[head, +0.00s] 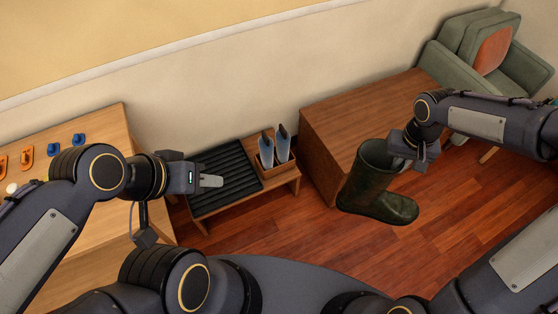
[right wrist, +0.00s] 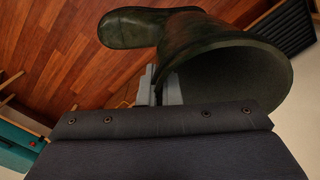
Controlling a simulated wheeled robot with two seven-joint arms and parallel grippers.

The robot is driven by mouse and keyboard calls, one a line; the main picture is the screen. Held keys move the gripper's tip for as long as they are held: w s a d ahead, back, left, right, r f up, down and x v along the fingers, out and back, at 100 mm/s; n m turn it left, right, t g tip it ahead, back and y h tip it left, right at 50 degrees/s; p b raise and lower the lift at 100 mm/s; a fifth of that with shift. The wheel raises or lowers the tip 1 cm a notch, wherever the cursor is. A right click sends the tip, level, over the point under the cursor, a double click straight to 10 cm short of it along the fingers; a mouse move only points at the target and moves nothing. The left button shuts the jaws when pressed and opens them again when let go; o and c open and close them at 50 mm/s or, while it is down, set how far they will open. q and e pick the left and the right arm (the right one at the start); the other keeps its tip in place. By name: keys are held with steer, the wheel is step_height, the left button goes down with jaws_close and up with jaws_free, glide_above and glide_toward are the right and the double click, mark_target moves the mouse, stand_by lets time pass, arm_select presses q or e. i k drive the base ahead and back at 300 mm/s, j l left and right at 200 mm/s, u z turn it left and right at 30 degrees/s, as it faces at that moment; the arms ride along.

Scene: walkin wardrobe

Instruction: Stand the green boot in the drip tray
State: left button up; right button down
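The green boot (head: 372,190) is dark green and hangs in the air in front of the wooden chest, roughly upright, opening up and toe to the right. My right gripper (head: 402,162) is at its top rim. In the right wrist view, the fingers (right wrist: 160,88) are shut on the rim of the boot (right wrist: 215,55). The drip tray (head: 234,160) is black and ribbed, on a low wooden bench, with no boot in it. My left gripper (head: 212,181) shows in front of the tray; its fingers are seen edge-on, so their opening cannot be told.
A wooden box (head: 266,168) with two upright grey-blue items stands on the bench, right of the tray. A wooden chest (head: 345,120) stands between bench and green armchair (head: 470,50). A table (head: 100,135) at left bears orange and blue pieces.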

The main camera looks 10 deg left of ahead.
mark_target(232, 170)
steer(key=i+u, duration=0.15)
steer(key=u, duration=0.35)
steer(key=i+l+u, duration=0.1)
steer(key=u, duration=0.35)
steer(key=i+l+u, duration=0.1)
steer(key=l+u, duration=0.15)
steer(key=u, duration=0.25)
steer(key=i+l+u, duration=0.1)
steer(key=u, duration=0.4)
steer(key=i+l+u, duration=0.15)
steer(key=u, duration=0.2)
steer(key=l+u, duration=0.3)
steer(key=i+l+u, duration=0.1)
steer(key=l+u, duration=0.25)
